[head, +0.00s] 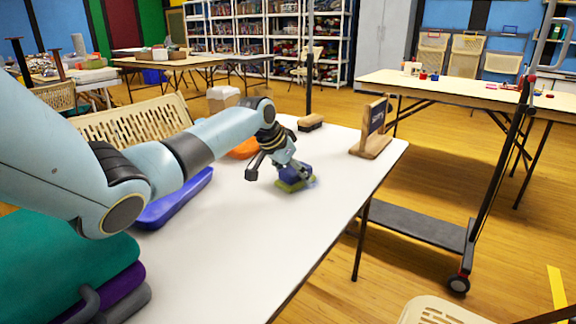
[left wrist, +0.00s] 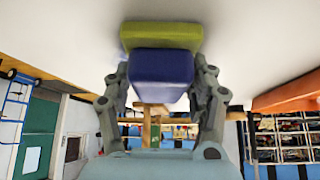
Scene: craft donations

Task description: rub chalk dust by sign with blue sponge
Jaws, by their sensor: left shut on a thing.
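The blue sponge (head: 294,173) has a yellow-green layer under it, and this lower side appears to rest on the white table. My left gripper (head: 288,170) is shut on the sponge. In the left wrist view, the blue part of the sponge (left wrist: 160,66) sits between both fingers, with the green layer beyond it. A faint pale smudge, perhaps the chalk dust (head: 312,182), shows at the sponge's right edge; the rest may be hidden under the sponge. The sign (head: 377,116), a dark board on a wooden stand, stands upright to the right and behind, apart from the sponge.
The white table (head: 240,240) is clear in front of the sponge. A dark brush-like block (head: 311,123) lies near the back edge. An orange item (head: 243,149) is partly behind my arm. A blue flat item (head: 176,203) lies at left. The table's right edge is beyond the sign.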

